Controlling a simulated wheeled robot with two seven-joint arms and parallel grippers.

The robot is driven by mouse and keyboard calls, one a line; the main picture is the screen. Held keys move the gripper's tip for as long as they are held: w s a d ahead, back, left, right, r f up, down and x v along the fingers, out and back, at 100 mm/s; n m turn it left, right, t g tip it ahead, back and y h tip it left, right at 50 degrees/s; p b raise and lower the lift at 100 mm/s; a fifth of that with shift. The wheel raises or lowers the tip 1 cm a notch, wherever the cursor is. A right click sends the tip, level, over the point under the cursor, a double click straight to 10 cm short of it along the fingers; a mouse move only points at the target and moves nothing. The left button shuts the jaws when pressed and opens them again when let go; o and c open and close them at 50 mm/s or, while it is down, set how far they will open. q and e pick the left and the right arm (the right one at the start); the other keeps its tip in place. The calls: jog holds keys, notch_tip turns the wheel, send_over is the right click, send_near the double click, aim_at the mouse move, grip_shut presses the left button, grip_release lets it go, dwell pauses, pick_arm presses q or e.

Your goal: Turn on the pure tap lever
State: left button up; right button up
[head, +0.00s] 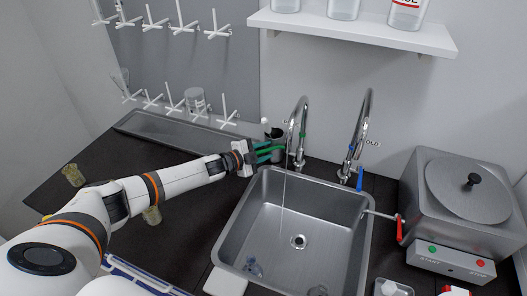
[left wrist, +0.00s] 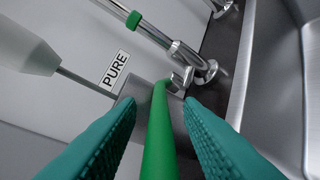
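The pure tap (head: 301,125) is the left of two chrome taps behind the sink, with a green band. In the left wrist view its PURE label (left wrist: 114,70) and green lever (left wrist: 159,130) show close up. My left gripper (head: 268,151) is at the lever, left of the tap. Its teal fingers (left wrist: 160,135) are apart, one on each side of the lever, with gaps visible. A thin stream of water (head: 283,195) falls from the pure tap into the sink. My right gripper is not in view.
The steel sink (head: 256,222) holds small glassware. The cold tap (head: 362,125) with a blue lever (head: 360,177) stands to the right. A steel distiller box (head: 440,200) with a red lever is further right. A drying rack (head: 165,60) hangs behind my left arm.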

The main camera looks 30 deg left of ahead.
pick_arm(q)
jog(key=shift+s, duration=0.1)
jog(key=shift+s+a, duration=0.2)
jog(key=shift+s, duration=0.05)
jog(key=b+v, duration=0.1)
jog(key=v, duration=1)
jog(key=shift+r, duration=0.15)
